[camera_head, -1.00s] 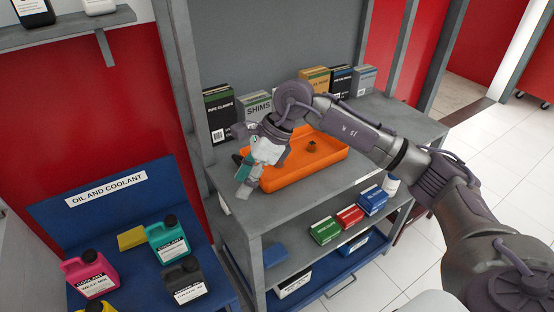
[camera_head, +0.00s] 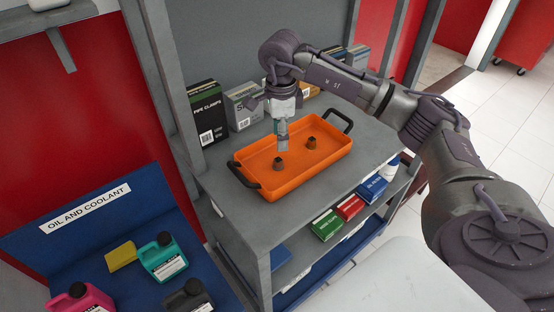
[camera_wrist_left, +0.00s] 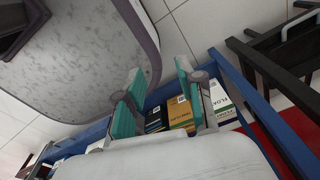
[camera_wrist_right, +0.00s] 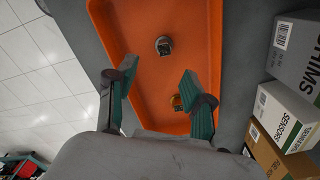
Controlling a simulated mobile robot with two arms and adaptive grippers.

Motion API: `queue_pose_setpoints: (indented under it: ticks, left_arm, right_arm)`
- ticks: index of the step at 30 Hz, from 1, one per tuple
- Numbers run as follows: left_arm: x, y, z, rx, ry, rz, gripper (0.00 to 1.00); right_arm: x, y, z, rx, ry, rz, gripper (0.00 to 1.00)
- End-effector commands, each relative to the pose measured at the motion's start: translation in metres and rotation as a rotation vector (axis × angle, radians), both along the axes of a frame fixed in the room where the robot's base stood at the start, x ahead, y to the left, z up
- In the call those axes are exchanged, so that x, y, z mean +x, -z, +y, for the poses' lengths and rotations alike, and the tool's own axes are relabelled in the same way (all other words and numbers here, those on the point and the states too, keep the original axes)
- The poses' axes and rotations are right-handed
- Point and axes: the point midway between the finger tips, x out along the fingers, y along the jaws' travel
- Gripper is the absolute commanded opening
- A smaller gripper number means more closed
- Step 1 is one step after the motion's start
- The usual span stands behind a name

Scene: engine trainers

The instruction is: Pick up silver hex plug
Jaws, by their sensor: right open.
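An orange tray (camera_head: 327,168) with black handles lies on the grey bench and holds two small hex plugs. The silver hex plug (camera_wrist_right: 163,45) shows in the right wrist view toward the top, and the brass-toned plug (camera_wrist_right: 177,101) shows lower, close to a finger. By the box layout, the silver plug is the left one (camera_head: 279,164) in the head view, where both look dark; the other (camera_head: 311,143) is to its right. My right gripper (camera_head: 282,149) points down above the left plug, open and empty. My left gripper (camera_wrist_left: 158,88) is open and empty, away from the tray.
Boxes line the back of the bench, including pipe clamps (camera_head: 203,113), shims (camera_head: 241,107) and sensors (camera_wrist_right: 285,117). Small green, red and blue boxes (camera_head: 349,207) sit on the shelf below. A blue stand (camera_head: 110,225) with coolant jugs is at left.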

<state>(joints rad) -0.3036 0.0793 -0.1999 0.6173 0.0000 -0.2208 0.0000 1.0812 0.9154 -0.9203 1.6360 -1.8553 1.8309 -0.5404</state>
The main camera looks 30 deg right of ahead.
Motion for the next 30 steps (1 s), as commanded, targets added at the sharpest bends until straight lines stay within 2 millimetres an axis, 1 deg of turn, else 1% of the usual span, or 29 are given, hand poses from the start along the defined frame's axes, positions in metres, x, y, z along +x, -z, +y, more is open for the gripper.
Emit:
queue_pose_setpoints:
  ticks: [1,2,5,8,11,15,18,21,24,29,30]
  left_arm:
    - [-0.009,-0.003,0.001,0.002,0.0,0.013,0.38]
    - [-0.012,-0.004,0.001,0.002,0.0,0.019,0.38]
    - [-0.017,-0.006,0.001,0.002,0.0,0.025,0.38]
    - [-0.013,-0.007,0.001,0.002,0.0,0.019,0.38]
    - [0.0,-0.01,0.001,0.001,0.0,0.002,0.38]
    - [0.016,-0.025,-0.001,-0.002,0.0,-0.025,0.38]
    - [0.017,-0.029,-0.001,-0.003,0.0,-0.027,0.38]
    - [0.014,-0.03,-0.001,-0.002,0.0,-0.022,0.38]
    - [0.009,-0.03,0.0,-0.001,0.0,-0.015,0.38]
    - [0.003,-0.029,0.0,0.0,0.0,-0.005,0.38]
    - [0.002,-0.029,0.0,0.0,0.0,-0.004,0.38]
  right_arm:
    - [-0.001,0.009,0.0,0.0,0.0,0.004,0.52]
    - [-0.001,0.015,0.0,0.0,-0.001,0.005,0.52]
    - [-0.001,0.028,0.0,0.0,0.0,0.003,0.52]
    - [0.0,0.036,0.0,0.001,0.0,0.0,0.52]
    - [0.0,0.041,0.0,0.001,0.0,0.002,0.52]
    - [0.001,0.059,-0.002,0.001,0.0,0.005,0.52]
    - [0.002,0.075,-0.002,0.002,0.0,0.004,0.52]
    - [0.002,0.086,-0.003,0.001,0.0,0.002,0.52]
    - [0.002,0.09,-0.003,0.002,-0.001,-0.001,0.52]
    - [0.002,0.09,-0.003,0.002,-0.001,-0.001,0.52]
    - [0.002,0.09,-0.003,0.002,-0.001,-0.001,0.49]
